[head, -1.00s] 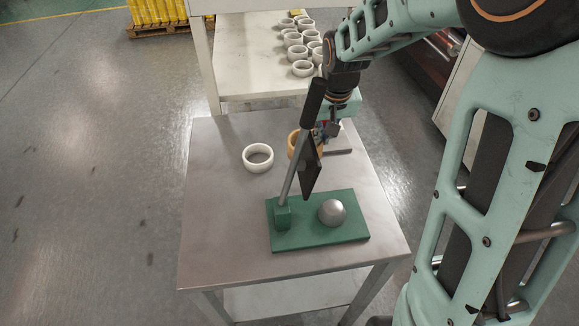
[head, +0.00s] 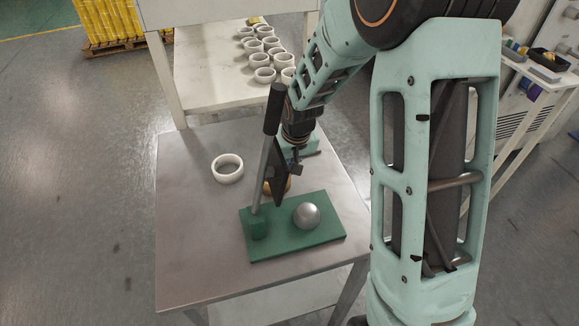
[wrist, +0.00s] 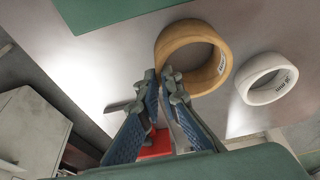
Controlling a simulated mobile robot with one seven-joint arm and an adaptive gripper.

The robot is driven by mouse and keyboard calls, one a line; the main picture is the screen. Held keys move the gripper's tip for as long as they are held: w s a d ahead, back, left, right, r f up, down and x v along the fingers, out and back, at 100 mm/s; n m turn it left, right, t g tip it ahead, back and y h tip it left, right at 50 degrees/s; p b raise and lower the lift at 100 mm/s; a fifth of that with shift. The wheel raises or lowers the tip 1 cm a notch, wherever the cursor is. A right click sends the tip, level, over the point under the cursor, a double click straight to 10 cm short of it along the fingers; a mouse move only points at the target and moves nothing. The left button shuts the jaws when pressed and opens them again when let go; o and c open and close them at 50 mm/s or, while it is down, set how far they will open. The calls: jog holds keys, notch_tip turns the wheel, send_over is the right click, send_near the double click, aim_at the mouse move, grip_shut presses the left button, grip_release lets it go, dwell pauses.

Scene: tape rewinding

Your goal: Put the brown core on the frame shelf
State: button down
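The brown core (wrist: 219,62), a tan ring, is at the fingertips in the wrist view. Whether the core touches the table is hard to tell. A white framed shelf (head: 205,92), which looks like the frame shelf, stands beyond the metal table.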

jog(key=c, duration=2.6)
grip_release()
jog(key=shift+f, duration=0.2)
jog(key=o, duration=0.4)
jog(key=shift+r, duration=0.1)
jog(key=shift+o, duration=0.2)
